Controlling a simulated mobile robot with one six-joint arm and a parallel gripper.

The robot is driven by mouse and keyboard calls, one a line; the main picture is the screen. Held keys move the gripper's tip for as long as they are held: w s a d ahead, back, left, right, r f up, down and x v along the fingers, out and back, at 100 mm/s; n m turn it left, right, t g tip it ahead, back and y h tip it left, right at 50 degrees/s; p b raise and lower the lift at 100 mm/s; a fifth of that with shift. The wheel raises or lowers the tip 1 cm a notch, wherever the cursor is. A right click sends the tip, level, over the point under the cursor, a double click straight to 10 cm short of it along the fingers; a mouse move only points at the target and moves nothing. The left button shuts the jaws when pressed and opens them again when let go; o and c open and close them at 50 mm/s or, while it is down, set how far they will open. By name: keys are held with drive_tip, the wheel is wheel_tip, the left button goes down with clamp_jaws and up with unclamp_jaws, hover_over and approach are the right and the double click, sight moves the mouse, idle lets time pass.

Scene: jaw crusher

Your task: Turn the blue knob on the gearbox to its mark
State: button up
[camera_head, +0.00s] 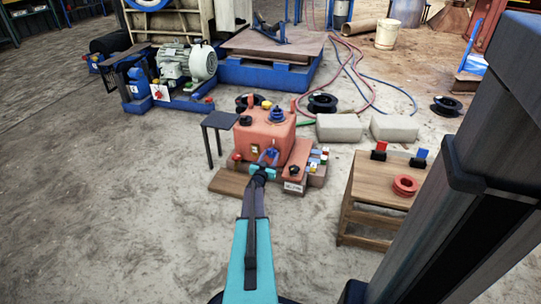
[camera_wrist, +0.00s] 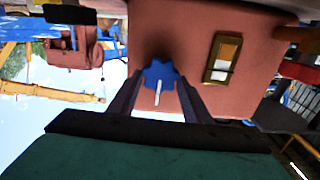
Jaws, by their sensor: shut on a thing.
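The red gearbox (camera_head: 262,137) stands on a low wooden base in the middle of the head view. Its red face (camera_wrist: 185,25) fills the upper middle of the wrist view. The blue knob (camera_wrist: 160,74) on that face has a lobed rim and a white pointer line that points toward the bottom of the wrist view. My gripper (camera_wrist: 158,90) has one dark finger on each side of the knob and is shut on it. In the head view my gripper (camera_head: 263,170) is at the gearbox's front. I cannot make out the knob's mark.
A framed plate or window (camera_wrist: 222,57) sits right of the knob. A wooden stand (camera_head: 378,192) with red rings is to the right. A small dark table (camera_head: 220,120) stands left of the gearbox. Grey blocks (camera_head: 340,127) lie behind. The floor at left is clear.

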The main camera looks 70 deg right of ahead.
idle(0.3)
drive_tip(key=o, duration=1.1)
drive_tip(key=shift+c, duration=0.2)
drive_tip(key=a+p, duration=0.4)
drive_tip(key=a, duration=0.9)
drive_tip(key=shift+s+a, duration=0.4)
